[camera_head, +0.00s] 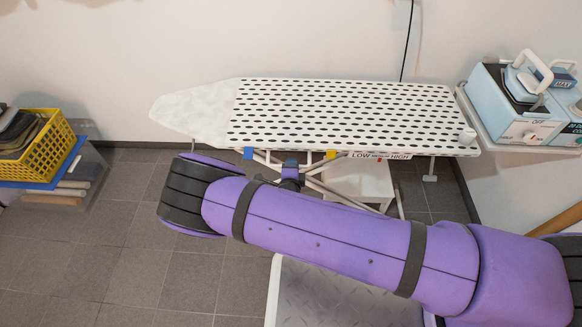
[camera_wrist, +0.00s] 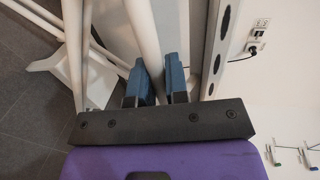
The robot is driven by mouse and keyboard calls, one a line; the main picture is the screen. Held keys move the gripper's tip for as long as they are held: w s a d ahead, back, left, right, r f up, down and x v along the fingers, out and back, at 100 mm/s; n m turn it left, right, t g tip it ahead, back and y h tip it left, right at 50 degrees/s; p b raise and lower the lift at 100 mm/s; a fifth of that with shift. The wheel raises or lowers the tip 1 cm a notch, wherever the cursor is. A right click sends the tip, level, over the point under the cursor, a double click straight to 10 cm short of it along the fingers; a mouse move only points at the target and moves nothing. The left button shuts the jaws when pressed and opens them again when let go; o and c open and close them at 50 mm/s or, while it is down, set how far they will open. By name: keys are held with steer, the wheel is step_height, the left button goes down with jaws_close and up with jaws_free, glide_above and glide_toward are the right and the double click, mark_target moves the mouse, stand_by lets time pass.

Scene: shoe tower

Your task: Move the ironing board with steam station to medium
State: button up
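The ironing board (camera_head: 340,110) stands against the wall with a white cover dotted in black. Its front edge carries a label strip (camera_head: 380,155) reading LOW, MEDIUM, HIGH, with a blue marker (camera_head: 248,153) and a yellow marker (camera_head: 331,154) to its left. The light-blue steam station (camera_head: 515,105) sits on the rest at the right end. My gripper (camera_head: 290,172) is under the board's front edge. In the wrist view its blue fingers (camera_wrist: 157,82) are close together, with a white tube of the board's frame (camera_wrist: 144,35) between them, seemingly gripped. The tube's lower end is hidden.
A yellow basket (camera_head: 40,135) of folded cloths stands on a clear box at the left. A white step (camera_head: 360,180) is under the board. A wall socket (camera_wrist: 257,38) shows in the wrist view. The tiled floor at front left is free.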

steer(key=o, duration=0.4)
steer(key=shift+s, duration=0.1)
steer(key=v, duration=1)
steer(key=shift+s, duration=0.3)
steer(key=shift+r, duration=0.1)
